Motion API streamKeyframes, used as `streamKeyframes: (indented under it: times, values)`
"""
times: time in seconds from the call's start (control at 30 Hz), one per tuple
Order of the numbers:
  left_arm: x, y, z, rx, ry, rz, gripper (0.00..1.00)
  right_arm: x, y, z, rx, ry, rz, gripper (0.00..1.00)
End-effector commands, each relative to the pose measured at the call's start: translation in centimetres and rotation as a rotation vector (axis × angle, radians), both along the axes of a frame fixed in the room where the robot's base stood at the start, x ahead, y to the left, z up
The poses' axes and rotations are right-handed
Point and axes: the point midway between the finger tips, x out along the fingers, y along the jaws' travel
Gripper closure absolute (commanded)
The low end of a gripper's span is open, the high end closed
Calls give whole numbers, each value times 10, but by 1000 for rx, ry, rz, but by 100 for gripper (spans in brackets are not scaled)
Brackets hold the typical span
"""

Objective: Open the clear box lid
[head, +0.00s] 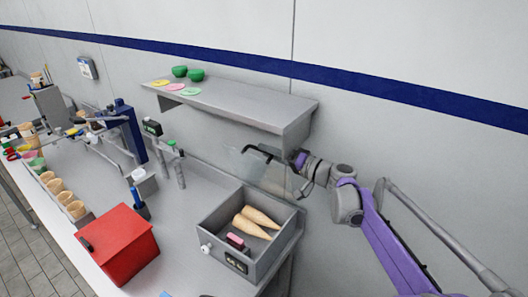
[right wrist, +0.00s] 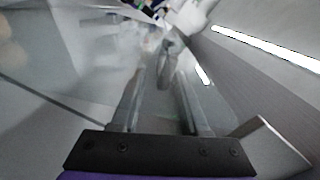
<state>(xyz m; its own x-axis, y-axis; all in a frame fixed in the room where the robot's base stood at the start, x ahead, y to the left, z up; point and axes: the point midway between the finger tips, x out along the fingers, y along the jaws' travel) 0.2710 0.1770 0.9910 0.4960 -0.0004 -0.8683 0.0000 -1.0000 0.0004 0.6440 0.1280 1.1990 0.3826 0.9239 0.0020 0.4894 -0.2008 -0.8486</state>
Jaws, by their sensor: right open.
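The grey box (head: 215,222) stands at the right end of the counter with its top uncovered. Two cones (head: 255,222) and a small pink and dark item (head: 236,241) lie inside. The clear lid (head: 262,172) appears raised and tilted up at the back of the box, with a dark bar-like handle (head: 256,149) near its top. My right gripper (head: 295,172) is open beside the lid's right side; contact with it is unclear. In the right wrist view its two fingers (right wrist: 160,95) are apart, with blurred clear surfaces around them. My left gripper is not in view.
A grey shelf (head: 240,104) with green bowls and coloured discs hangs above the back of the counter, close to the lid. A red box (head: 118,245) stands left of the grey box. The wall (head: 400,130) is close behind my right arm.

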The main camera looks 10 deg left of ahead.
Motion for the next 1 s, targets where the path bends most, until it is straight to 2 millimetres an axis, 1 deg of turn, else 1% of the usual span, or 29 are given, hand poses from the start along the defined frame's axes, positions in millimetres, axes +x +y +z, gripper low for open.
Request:
streamKeyframes:
  times: [0.03, 0.2, 0.3, 0.4, 0.6, 1.0]
  values:
    - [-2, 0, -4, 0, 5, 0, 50, -5, -10, -3, 0, 2, -2, 55]
    - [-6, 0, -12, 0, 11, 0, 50, -18, -44, -4, -1, 2, -3, 55]
    - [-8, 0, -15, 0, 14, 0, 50, -25, -60, -4, -1, 2, -3, 55]
    - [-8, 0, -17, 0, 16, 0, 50, -29, -72, -3, 0, 1, -3, 55]
    - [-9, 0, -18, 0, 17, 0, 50, -34, -81, -2, 0, 1, 0, 55]
    - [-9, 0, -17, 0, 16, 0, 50, -34, -81, -2, 0, 0, 0, 55]
